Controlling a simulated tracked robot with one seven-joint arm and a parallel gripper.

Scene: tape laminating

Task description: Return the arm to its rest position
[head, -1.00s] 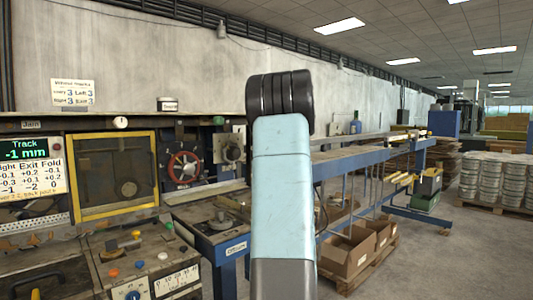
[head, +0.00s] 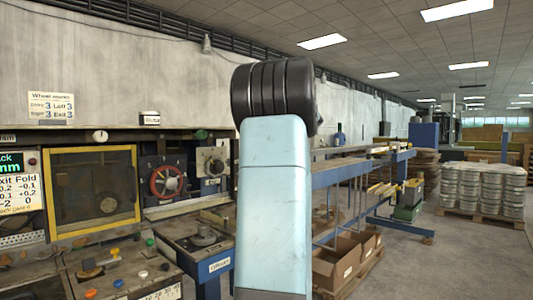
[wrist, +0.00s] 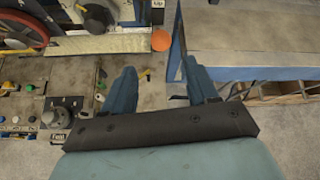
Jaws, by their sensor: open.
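My gripper (wrist: 160,90) shows in the wrist view with its two blue fingers apart and nothing between them. It hangs above the right end of the control panel (wrist: 30,100), beside the long blue bench (wrist: 255,60). An orange round knob (wrist: 161,40) lies just beyond the fingertips. In the head view my light blue arm rises in the middle of the picture, with a black joint at its top. The gripper itself does not show there.
A laminating machine with a yellow-framed window (head: 92,190) and a red handwheel (head: 168,181) stands at the left. The blue conveyor bench (head: 350,172) runs back to the right. Cardboard boxes (head: 338,265) sit under it. Bare floor lies at the right, before stacked cans (head: 483,190).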

